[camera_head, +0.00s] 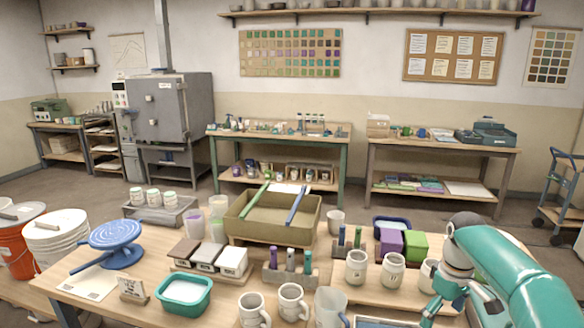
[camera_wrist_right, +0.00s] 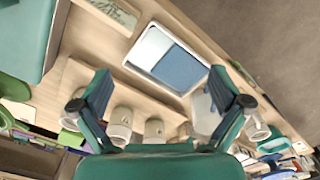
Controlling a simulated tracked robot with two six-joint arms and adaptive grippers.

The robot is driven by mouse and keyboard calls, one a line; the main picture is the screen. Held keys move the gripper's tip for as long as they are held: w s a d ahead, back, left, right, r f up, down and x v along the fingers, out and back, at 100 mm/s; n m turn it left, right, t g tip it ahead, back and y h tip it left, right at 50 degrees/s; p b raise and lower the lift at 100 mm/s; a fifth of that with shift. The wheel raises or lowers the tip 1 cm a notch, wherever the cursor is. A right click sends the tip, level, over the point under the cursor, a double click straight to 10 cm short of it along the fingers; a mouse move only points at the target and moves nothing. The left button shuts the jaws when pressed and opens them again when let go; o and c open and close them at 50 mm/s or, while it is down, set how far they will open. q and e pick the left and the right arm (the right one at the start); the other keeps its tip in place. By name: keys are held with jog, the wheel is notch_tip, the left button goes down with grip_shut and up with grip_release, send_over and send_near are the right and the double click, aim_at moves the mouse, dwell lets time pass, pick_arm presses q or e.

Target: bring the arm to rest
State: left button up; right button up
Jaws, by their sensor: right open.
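My right arm (camera_head: 510,268) comes in from the right edge in the head view, bent over the right end of the table. My right gripper (camera_head: 458,305) points down there, beside the white jars (camera_head: 393,270). In the right wrist view my right gripper (camera_wrist_right: 160,92) has its two fingers spread wide, with nothing held between them. A white tray with a blue patch (camera_wrist_right: 170,58) lies beyond the fingertips. My left gripper is in neither view.
A wooden table (camera_head: 240,300) holds cups, jars, a teal tub (camera_head: 184,292), an olive bin (camera_head: 270,220) and a blue turntable (camera_head: 115,235). White mugs (camera_head: 292,302) stand near the front. An orange bucket (camera_head: 18,262) is at the left. Open floor lies behind the table.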

jog(key=s+a+f+g+y, duration=0.1)
jog(key=s+a+f, duration=0.35)
jog(key=f, duration=0.25)
jog(key=s+a+f+g, duration=0.2)
jog(key=s+a+f, duration=0.1)
jog(key=s+f, duration=0.3)
jog(key=s+a+f+g+y, duration=0.1)
jog(key=s+a+f, duration=0.2)
jog(key=f, duration=0.6)
jog(key=s+a+f+m+t+y, duration=0.1)
jog(key=s+a+f+m+t, duration=0.1)
jog(key=s, duration=0.6)
jog(key=s+a+f+m+t+y, duration=0.1)
jog(key=s+a+f+m+t, duration=0.1)
jog(key=s+a+f+m, duration=0.3)
jog(key=s+a+f, duration=0.2)
jog(key=s+a, duration=0.1)
jog(key=shift+s+a, duration=0.2)
jog(key=shift+a, duration=0.2)
jog(key=shift+f, duration=0.1)
